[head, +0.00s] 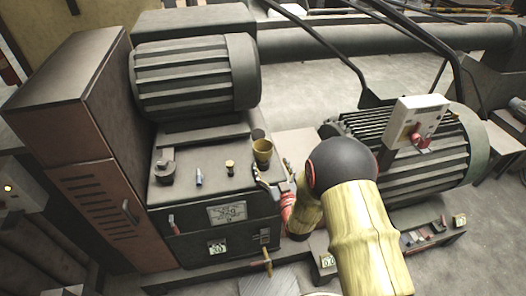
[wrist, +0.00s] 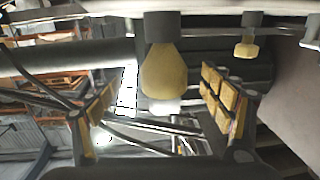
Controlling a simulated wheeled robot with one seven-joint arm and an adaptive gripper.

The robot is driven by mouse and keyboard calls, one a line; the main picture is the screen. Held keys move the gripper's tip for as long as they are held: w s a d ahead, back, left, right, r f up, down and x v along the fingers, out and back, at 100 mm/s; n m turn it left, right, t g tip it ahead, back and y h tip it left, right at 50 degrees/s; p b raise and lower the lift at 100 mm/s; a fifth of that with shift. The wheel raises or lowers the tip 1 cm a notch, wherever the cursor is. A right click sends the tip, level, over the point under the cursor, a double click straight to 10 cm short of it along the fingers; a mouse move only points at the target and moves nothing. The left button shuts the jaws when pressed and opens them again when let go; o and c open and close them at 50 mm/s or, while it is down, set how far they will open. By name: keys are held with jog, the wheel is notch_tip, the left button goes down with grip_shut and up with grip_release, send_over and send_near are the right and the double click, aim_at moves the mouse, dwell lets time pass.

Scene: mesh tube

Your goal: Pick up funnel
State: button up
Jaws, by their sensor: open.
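The funnel (head: 262,151) is a brass-coloured cup shape, wide at the top, upright on top of the grey machine block in the head view. In the wrist view, which looks upside down, the yellow funnel (wrist: 166,78) shows between my two fingers, with a dark round piece at its narrow end. My gripper (head: 273,178) is open just in front of and slightly right of the funnel. In the wrist view my gripper (wrist: 158,105) has yellow padded fingers apart on either side of the funnel. I cannot see either finger touching it.
A dark cylinder (head: 257,134) stands right behind the funnel. A small brass piece (head: 230,168), a silver cylinder (head: 198,177) and a grey C-shaped part (head: 165,166) sit to its left. A ribbed motor (head: 195,75) rises behind; another motor (head: 430,155) lies right.

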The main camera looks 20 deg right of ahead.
aim_at(263, 152)
jog(key=shift+w+d+r+b, duration=0.1)
jog(key=shift+w+b, duration=0.3)
jog(key=shift+w, duration=1.5)
jog(key=shift+w+d+r+b, duration=0.1)
jog(key=shift+w+b, duration=0.25)
jog(key=shift+w, duration=1.55)
jog(key=c, duration=0.3)
jog(key=c, duration=1)
jog(key=shift+r, duration=0.1)
